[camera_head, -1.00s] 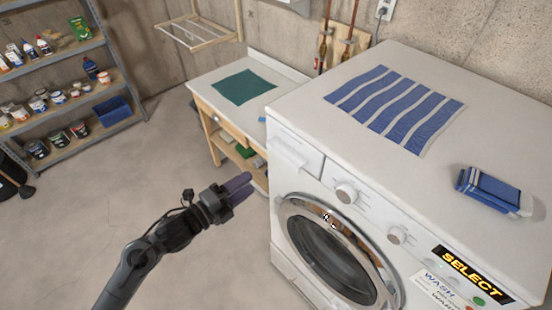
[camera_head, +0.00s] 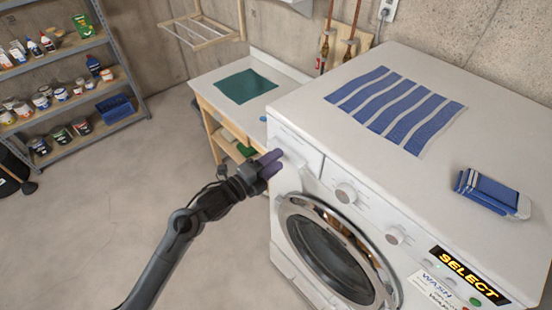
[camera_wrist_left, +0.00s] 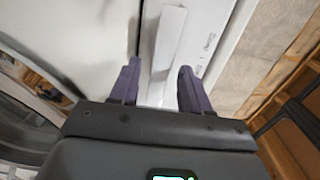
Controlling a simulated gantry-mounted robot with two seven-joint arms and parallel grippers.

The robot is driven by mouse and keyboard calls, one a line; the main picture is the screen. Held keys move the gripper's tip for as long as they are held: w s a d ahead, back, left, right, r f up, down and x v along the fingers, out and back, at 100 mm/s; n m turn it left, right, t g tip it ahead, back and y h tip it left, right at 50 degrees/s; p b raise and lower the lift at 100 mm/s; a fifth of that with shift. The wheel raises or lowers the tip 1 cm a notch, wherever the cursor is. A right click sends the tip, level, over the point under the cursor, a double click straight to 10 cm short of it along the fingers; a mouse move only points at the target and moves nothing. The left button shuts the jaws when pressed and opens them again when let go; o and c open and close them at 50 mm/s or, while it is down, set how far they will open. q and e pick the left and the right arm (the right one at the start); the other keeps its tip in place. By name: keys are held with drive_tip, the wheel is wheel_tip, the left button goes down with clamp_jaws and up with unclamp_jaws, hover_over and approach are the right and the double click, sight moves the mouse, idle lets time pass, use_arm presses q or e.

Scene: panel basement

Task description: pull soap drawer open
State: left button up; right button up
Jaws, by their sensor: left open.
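The soap drawer (camera_head: 297,143) is the white panel at the upper left of the washing machine's front, and it looks shut. My left gripper (camera_head: 272,163) is in front of it, at its lower left in the head view. In the left wrist view the open fingers (camera_wrist_left: 158,88) stand on either side of the drawer's pale raised handle (camera_wrist_left: 167,50). I cannot tell whether they touch it. The fingers partly hide the drawer's lower left in the head view. My right gripper is not in view.
The washing machine (camera_head: 290,110) has a round door (camera_head: 330,255) below the drawer and a knob (camera_head: 346,193) to its right. A striped cloth (camera_head: 395,108) lies on top. A wooden table (camera_head: 205,92) stands behind left.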

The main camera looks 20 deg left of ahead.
use_arm(q)
drive_tip(key=shift+w+d, duration=0.2)
drive_tip(key=shift+w, duration=0.2)
drive_tip(key=shift+f, duration=0.1)
clamp_jaws()
